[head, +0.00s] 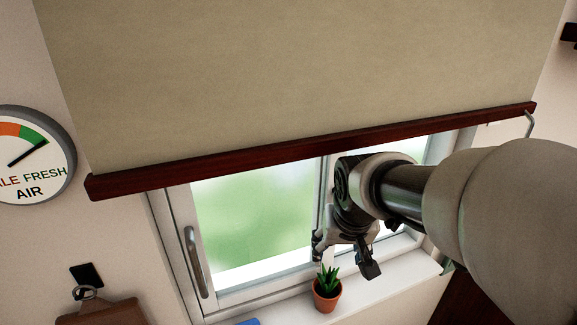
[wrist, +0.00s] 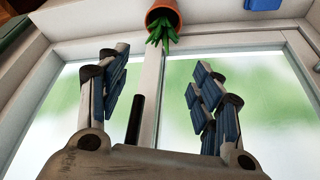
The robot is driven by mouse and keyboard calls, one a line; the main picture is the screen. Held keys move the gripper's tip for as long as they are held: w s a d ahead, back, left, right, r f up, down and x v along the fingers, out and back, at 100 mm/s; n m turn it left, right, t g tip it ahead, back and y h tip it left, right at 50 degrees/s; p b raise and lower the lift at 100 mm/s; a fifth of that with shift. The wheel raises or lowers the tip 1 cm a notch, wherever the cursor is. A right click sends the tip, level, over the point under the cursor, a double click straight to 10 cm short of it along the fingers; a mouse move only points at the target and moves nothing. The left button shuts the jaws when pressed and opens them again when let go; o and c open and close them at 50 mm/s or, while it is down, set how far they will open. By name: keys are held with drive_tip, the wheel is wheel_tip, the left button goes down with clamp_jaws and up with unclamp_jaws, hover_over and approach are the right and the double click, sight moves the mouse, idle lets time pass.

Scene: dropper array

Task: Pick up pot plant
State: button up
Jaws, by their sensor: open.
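The pot plant (head: 326,289) is a small terracotta pot with spiky green leaves. It stands upright on the white window sill in the head view. In the wrist view the plant (wrist: 163,18) appears upside down at the top, past the fingertips and between their lines. My gripper (head: 344,256) is above and close to the plant in the head view, its fingers pointing down. In the wrist view my gripper (wrist: 160,78) has its two blue-padded fingers spread wide with nothing between them. I see a gap between the fingers and the pot in the wrist view.
The window (head: 250,215) with a handle (head: 196,262) is behind the sill (head: 375,292). A blind with a dark red bar (head: 300,150) hangs above. A blue object (wrist: 262,4) lies on the sill beside the pot. A round air gauge (head: 32,158) is on the left wall.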

sight(330, 271)
drive_tip(key=x, duration=0.3)
drive_tip(key=b+x, duration=0.1)
drive_tip(key=x, duration=0.2)
drive_tip(key=b+x, duration=0.1)
drive_tip(key=x, duration=0.3)
drive_tip(key=shift+s+f, duration=0.15)
drive_tip(key=shift+s, duration=0.1)
drive_tip(key=shift+b+x, duration=0.7)
drive_tip(key=shift+x, duration=2.35)
drive_tip(key=shift+w+a, duration=0.1)
drive_tip(key=shift+w, duration=0.05)
clamp_jaws()
